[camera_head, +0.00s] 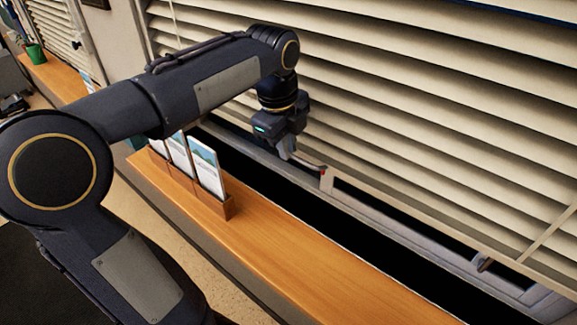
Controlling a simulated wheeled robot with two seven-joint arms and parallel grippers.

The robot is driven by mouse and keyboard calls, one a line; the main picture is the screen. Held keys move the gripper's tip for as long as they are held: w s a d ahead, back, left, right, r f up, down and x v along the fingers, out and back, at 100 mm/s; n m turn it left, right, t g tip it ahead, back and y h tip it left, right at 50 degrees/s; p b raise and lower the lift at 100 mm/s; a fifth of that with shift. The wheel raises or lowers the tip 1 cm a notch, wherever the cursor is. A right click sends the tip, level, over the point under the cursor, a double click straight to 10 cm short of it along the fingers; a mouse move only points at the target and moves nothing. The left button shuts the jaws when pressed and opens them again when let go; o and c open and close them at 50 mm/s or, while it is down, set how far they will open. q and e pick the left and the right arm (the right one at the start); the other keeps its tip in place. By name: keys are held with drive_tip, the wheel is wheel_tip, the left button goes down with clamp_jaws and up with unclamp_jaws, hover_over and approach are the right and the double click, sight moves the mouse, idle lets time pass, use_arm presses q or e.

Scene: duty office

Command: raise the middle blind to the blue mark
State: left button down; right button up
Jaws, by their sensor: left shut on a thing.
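The middle blind (420,110), with wide cream slats, fills the upper right and hangs tilted in the picture. Its lower edge is a thin beige bottom rail (420,214), with a dark gap below it. My left gripper (308,164) is at this lower edge, near a small beige tab (327,180). It is shut on the blind's edge there, though the exact grip point is small and partly hidden by the fingers. A dark blue strip (515,11) runs along the top right; I cannot tell if it is the blue mark. My right gripper is out of view.
A wooden ledge (300,262) runs below the window, with a holder of leaflets (207,168) close to my left arm. A grey window frame (400,232) lies behind the ledge. The ledge's near right part is clear.

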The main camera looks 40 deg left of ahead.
use_arm(q)
wheel_tip(320, 180, up, 7)
drive_tip(key=shift+f, duration=0.2)
idle(0.3)
drive_tip(key=c, duration=1.5)
unclamp_jaws()
drive_tip(key=r, duration=0.2)
drive_tip(key=s+r, duration=0.1)
drive_tip(key=r, duration=0.4)
drive_tip(key=shift+s+r, duration=0.2)
drive_tip(key=shift+r, duration=0.1)
drive_tip(key=shift+a, duration=0.1)
